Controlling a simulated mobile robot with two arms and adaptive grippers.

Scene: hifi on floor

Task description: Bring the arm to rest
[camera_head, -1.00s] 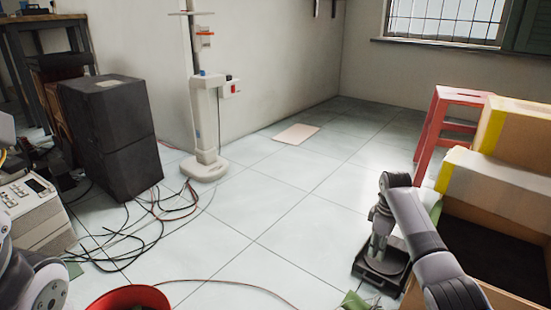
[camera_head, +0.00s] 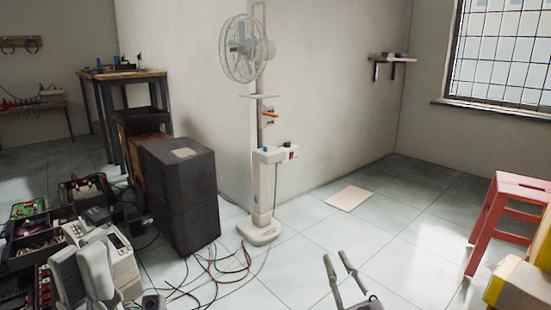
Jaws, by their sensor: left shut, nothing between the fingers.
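My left gripper (camera_head: 80,250) stands at the lower left, close to the camera, with its two light grey fingers pointing up side by side. It is shut and empty, and its lower part is cut off by the picture's edge. My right gripper (camera_head: 335,256) is at the bottom, right of centre. Its two thin grey fingers point up and are apart, with nothing seen between them; the arm behind it is out of view.
A grey bench device (camera_head: 122,262) and toolboxes (camera_head: 87,190) lie behind the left gripper. A black cabinet (camera_head: 180,195) and a white fan stand (camera_head: 260,232) are further back, with loose cables (camera_head: 215,265) on the floor. A red stool (camera_head: 488,225) stands right.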

